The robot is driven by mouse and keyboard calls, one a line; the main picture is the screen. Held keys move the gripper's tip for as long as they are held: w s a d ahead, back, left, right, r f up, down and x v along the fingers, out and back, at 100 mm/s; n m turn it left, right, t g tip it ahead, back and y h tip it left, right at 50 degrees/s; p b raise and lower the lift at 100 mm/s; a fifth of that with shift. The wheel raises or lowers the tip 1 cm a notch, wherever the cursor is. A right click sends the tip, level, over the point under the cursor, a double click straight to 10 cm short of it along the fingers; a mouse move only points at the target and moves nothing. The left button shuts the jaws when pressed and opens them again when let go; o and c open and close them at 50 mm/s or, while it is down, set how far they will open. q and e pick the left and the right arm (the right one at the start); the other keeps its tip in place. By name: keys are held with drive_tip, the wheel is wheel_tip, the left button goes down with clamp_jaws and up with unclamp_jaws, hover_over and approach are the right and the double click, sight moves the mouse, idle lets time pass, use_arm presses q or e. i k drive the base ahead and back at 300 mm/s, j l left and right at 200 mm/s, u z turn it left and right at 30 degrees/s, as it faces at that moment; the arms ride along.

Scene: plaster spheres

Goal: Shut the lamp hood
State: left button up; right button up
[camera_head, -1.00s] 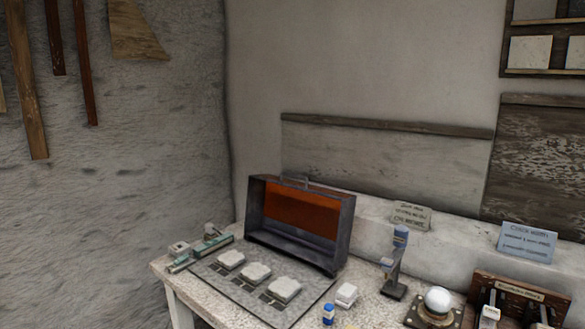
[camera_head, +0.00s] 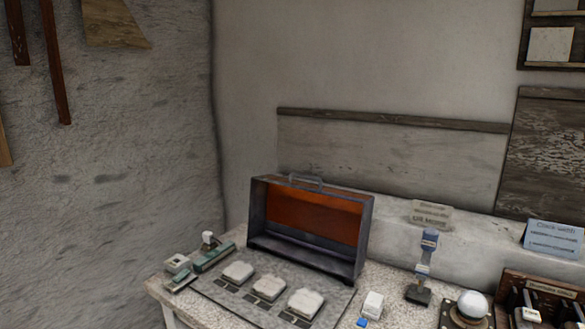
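The lamp hood (camera_head: 364,240) is a grey metal box with an orange-red inside and a handle on its top edge. It stands raised at the back of a grey base plate (camera_head: 237,308), its open side facing me. Several pale square pieces, one of them a white block (camera_head: 268,288), lie in a row on the plate in front of the hood. Neither of my grippers is in view.
The speckled table (camera_head: 393,312) also holds green-grey tools (camera_head: 213,256) at left, a small white block (camera_head: 373,304), a blue-topped stand (camera_head: 424,268), a white sphere (camera_head: 472,304) on a base and a dark wooden rack (camera_head: 540,290). Walls stand behind and left.

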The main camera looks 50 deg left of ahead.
sight(330, 218)
drive_tip(key=k+j, duration=0.1)
drive_tip(key=j, duration=0.45)
drive_tip(key=k+j, duration=0.1)
drive_tip(key=j, duration=0.5)
drive_tip(key=j+z, duration=0.1)
drive_tip(key=j, duration=0.45)
drive_tip(key=k, duration=0.05)
